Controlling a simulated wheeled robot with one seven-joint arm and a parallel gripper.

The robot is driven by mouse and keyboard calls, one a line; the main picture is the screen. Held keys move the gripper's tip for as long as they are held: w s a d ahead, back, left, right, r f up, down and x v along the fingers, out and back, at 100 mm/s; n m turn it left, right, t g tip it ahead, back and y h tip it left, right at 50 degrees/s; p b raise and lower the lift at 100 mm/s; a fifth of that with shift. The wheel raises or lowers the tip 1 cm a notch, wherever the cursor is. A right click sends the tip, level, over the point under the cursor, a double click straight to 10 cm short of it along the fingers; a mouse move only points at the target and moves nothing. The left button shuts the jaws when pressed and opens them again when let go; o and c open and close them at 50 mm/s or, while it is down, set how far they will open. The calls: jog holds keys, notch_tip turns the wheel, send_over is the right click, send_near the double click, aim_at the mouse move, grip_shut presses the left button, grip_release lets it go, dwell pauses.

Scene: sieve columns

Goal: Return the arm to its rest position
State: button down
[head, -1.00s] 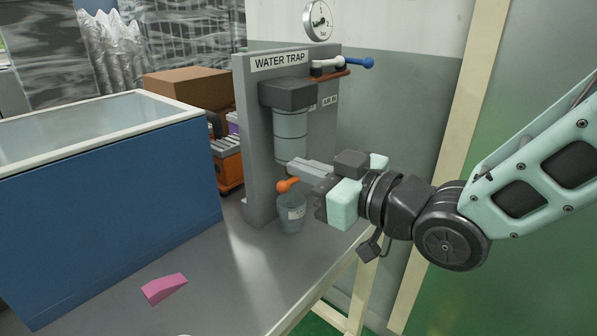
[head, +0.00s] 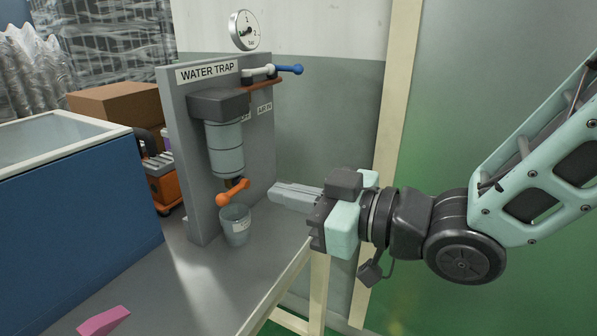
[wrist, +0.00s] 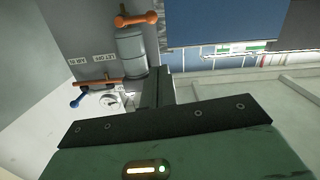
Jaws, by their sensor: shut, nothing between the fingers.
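My gripper (head: 274,199) is shut and empty in the head view, its fingers pointing left toward the water trap panel (head: 181,160). It is to the right of the orange drain handle (head: 233,193) and the small clear cup (head: 236,226), apart from both. My arm reaches in from the right edge. In the wrist view the fingers (wrist: 158,88) show near the grey filter bowl (wrist: 130,50), with the orange handle (wrist: 137,20) above it in the picture.
A blue-handled valve (head: 290,69) and a gauge (head: 244,31) are at the panel's top. A blue tank (head: 75,215) stands left. A pink wedge (head: 104,321) lies on the bench (head: 190,290). Space right of the bench, before the green wall (head: 430,110), looks clear.

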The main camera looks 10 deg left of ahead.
jog(key=s+d+f+m+g+h, duration=0.3)
jog(key=s+d+f+m+h, duration=0.2)
jog(key=d+f+h, duration=0.7)
jog(key=s+d+r+m+g+h, duration=0.1)
jog(key=s+d+m+g+h, duration=0.2)
jog(key=s+d, duration=0.45)
notch_tip(320, 180, up, 14)
jog(key=s+n+g+p, duration=0.1)
jog(key=p, duration=1.3)
jog(key=shift+s, duration=0.4)
